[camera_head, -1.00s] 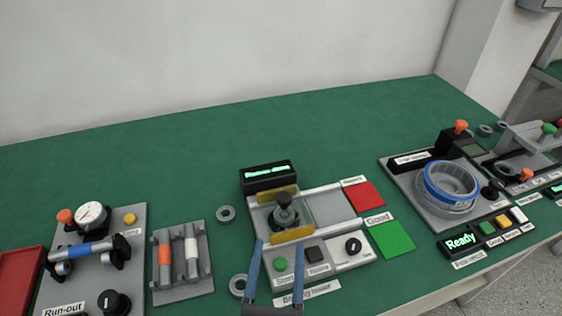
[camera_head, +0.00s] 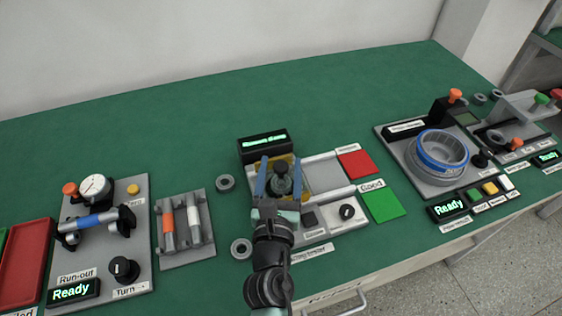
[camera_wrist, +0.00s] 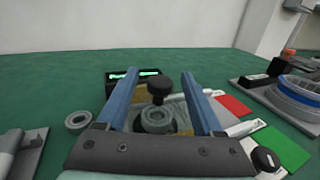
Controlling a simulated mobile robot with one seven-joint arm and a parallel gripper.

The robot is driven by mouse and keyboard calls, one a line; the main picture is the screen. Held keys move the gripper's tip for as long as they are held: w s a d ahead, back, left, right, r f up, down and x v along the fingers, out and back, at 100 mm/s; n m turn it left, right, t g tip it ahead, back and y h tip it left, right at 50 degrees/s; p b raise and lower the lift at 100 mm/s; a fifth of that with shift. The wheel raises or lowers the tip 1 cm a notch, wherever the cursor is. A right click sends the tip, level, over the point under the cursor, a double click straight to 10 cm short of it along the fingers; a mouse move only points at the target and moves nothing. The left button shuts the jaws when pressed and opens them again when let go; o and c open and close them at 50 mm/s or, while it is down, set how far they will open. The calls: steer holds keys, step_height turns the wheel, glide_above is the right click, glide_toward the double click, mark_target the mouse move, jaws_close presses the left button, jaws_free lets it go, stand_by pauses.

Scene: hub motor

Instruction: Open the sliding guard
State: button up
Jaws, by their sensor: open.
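The bearing tester (camera_head: 322,172) stands mid-table with two pale rails running right. The guard (camera_head: 294,163), with yellow edges, is at the left end of the rails, around the spindle area. A black knob (camera_head: 280,167) stands there; it also shows in the wrist view (camera_wrist: 159,84), above a grey ring (camera_wrist: 157,119). I cannot tell whether the knob belongs to the guard. My gripper (camera_head: 280,162) is open, its blue fingers on either side of the knob. In the wrist view the fingers (camera_wrist: 160,70) show gaps to the knob. My gripper hides the guard's front part.
A lit display (camera_head: 264,145) stands behind the guard. Red (camera_head: 355,164) and green (camera_head: 382,205) pads lie right of the tester. Loose rings (camera_head: 225,183) lie at its left, beside a rack (camera_head: 185,229). A dial fixture stands far left, a blue-ringed fixture (camera_head: 441,152) right.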

steer(key=shift+w, duration=0.45)
jaws_close()
stand_by(1.2)
